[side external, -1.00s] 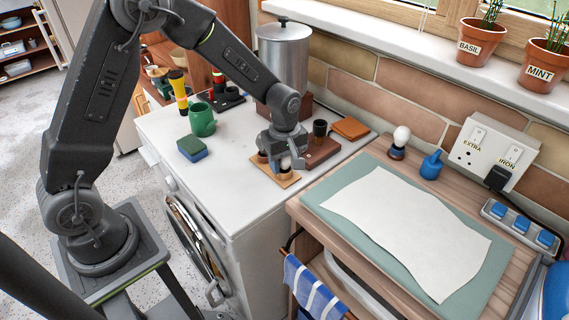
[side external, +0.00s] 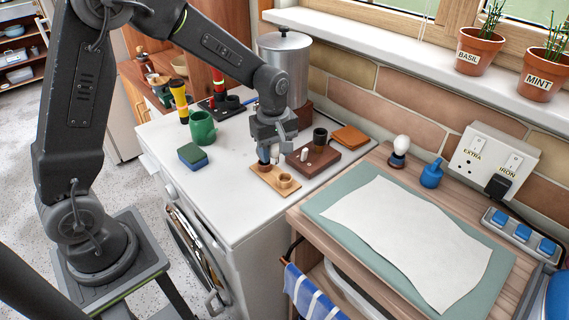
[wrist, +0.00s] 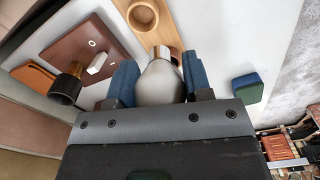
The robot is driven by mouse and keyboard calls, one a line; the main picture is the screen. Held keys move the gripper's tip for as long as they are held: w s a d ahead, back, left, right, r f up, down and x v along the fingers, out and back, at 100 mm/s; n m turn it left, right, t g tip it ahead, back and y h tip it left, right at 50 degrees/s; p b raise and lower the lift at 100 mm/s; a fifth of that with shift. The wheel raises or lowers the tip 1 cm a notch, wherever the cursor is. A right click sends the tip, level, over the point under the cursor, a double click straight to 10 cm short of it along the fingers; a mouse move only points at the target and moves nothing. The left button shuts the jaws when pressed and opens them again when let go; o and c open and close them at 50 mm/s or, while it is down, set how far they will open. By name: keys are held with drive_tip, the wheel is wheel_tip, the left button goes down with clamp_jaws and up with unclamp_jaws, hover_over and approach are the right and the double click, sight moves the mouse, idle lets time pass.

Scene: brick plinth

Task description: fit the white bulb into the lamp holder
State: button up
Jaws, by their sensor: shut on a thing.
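My gripper (side external: 269,151) is shut on the white bulb, its blue finger pads on either side of the glass. In the wrist view the bulb (wrist: 160,82) lies between the fingers (wrist: 161,76), its metal cap pointing away from the camera. In the side view the fingers mostly hide it, above the wooden board (side external: 266,182). The lamp holder appears to be the black cylinder (side external: 320,137) on a brown plinth (side external: 313,162), right of my gripper; it also shows in the wrist view (wrist: 65,88). Its inside is not visible.
The wooden board has a round cup (side external: 285,181). A white switch (side external: 304,155) stands on the plinth. A green mug (side external: 202,128), a sponge (side external: 193,156), a metal canister (side external: 284,62) and an orange pad (side external: 350,136) are nearby.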

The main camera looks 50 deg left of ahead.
drive_tip(key=s+a+r, duration=0.4)
drive_tip(key=a+r, duration=0.1)
drive_tip(key=a, duration=0.3)
drive_tip(key=w+d+r, duration=0.2)
drive_tip(key=w+d, duration=0.2)
drive_tip(key=w, duration=0.6)
drive_tip(key=w+d+r, duration=0.3)
drive_tip(key=w+d, duration=0.1)
drive_tip(key=w, duration=0.6)
drive_tip(key=shift+s+d+f, duration=0.1)
drive_tip(key=shift+d+f, duration=0.05)
drive_tip(key=shift+f, duration=1.35)
drive_tip(key=shift+s+d+f, duration=0.1)
drive_tip(key=shift+f, duration=1.4)
drive_tip(key=shift+f, duration=1.85)
drive_tip(key=o, duration=1)
